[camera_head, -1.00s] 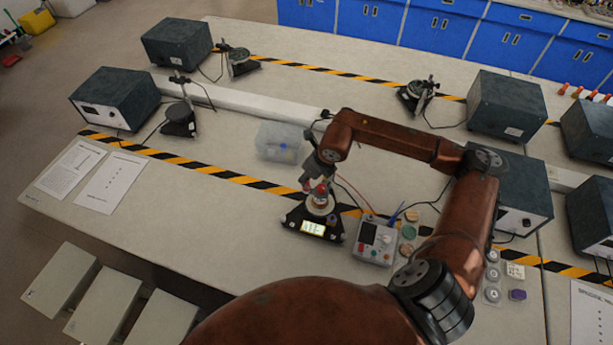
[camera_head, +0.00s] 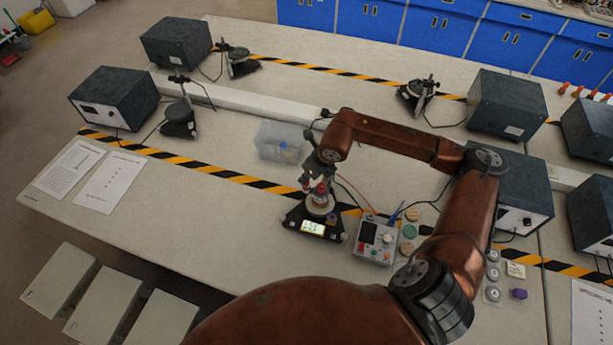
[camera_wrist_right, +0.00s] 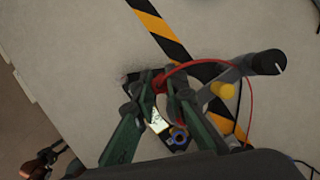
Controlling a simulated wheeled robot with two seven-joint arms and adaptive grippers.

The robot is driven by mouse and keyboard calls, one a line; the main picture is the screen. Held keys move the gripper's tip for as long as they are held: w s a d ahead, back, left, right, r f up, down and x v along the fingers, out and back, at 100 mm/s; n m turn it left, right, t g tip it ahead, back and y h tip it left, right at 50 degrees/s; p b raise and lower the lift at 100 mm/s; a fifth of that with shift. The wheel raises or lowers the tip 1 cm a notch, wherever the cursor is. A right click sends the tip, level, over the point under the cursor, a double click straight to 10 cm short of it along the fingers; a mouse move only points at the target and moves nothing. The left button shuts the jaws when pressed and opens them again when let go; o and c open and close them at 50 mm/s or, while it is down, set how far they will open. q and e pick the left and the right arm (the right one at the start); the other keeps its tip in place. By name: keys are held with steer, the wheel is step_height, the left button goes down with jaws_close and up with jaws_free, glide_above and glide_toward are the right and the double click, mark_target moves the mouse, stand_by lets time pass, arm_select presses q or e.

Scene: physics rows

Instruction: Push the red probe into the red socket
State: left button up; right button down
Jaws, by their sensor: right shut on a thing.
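My right gripper (camera_head: 318,188) is over a small instrument with a black base (camera_head: 298,222) and a lit display. In the right wrist view, its green fingers (camera_wrist_right: 158,100) are closed around the red probe (camera_wrist_right: 160,82), and a red cable curves away to the right. In the head view, red shows between the fingers, and a thin red wire runs toward a grey meter box (camera_head: 373,240). The fingers hide much of the instrument's top. I cannot make out the red socket or tell whether the probe touches it. My left gripper is not in view.
A clear plastic tub (camera_head: 279,142) stands behind the gripper. Round coloured pieces (camera_head: 410,231) lie right of the meter box. A dark instrument case (camera_head: 520,190) stands behind my right arm. The bench left of the instrument is free up to two paper sheets (camera_head: 105,182).

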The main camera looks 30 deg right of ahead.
steer(key=shift+f+b, duration=0.8)
steer(key=shift+f, duration=0.15)
stand_by(0.6)
steer(key=c, duration=1.9)
jaws_free()
steer(key=shift+o, duration=1.4)
steer(key=shift+r, duration=0.2)
steer(key=shift+r+p, duration=1.55)
steer(key=shift+r, duration=2.1)
steer(key=shift+f, duration=0.1)
